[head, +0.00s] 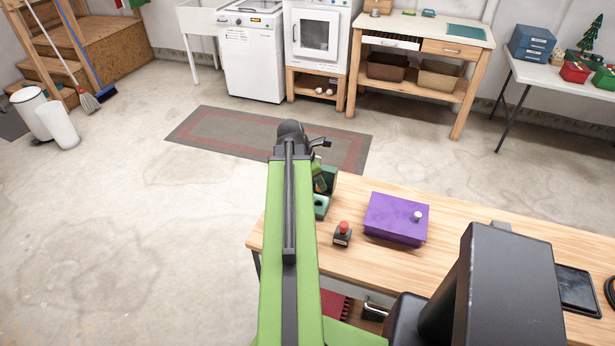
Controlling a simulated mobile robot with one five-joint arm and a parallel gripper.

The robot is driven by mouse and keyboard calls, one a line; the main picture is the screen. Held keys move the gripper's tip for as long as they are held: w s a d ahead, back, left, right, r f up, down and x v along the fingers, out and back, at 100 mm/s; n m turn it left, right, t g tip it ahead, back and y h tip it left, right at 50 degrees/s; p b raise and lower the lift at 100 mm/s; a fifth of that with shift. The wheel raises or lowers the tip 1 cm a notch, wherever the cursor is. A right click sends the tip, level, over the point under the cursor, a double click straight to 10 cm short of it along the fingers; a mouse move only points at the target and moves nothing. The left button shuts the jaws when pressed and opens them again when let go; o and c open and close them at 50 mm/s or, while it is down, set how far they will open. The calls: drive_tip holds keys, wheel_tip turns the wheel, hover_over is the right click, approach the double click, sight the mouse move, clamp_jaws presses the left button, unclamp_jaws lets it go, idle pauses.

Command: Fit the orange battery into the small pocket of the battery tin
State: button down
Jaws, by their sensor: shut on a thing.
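The green battery tin (322,208) stands open near the left end of the wooden workbench, partly hidden by my green arm. My gripper (319,182) is at the tin, pointing down past the arm's black end joint and mostly hidden by the arm. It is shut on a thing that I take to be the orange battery. The battery cannot be made out clearly, nor whether it touches the tin. The tin's small pocket cannot be told apart from here.
On the workbench (468,240), a red-knobbed block (343,233) and a purple box (396,219) with a pale knob stand right of the tin. A dark tablet (578,290) lies at the far right. A grey mat (225,128) and open floor lie beyond the bench.

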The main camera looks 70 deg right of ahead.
drive_tip(key=shift+w+d+m+y, duration=0.2)
drive_tip(key=shift+m+y, duration=0.1)
drive_tip(key=shift+m, duration=0.6)
drive_tip(key=shift+m+g, duration=0.3)
drive_tip(key=shift+m, duration=0.2)
drive_tip(key=shift+s+a, duration=0.1)
drive_tip(key=shift+a, duration=0.05)
wheel_tip(320, 180, down, 6)
drive_tip(key=b, duration=0.6)
idle(0.5)
drive_tip(key=shift+f+b, duration=0.4)
drive_tip(key=shift+f+b, duration=0.6)
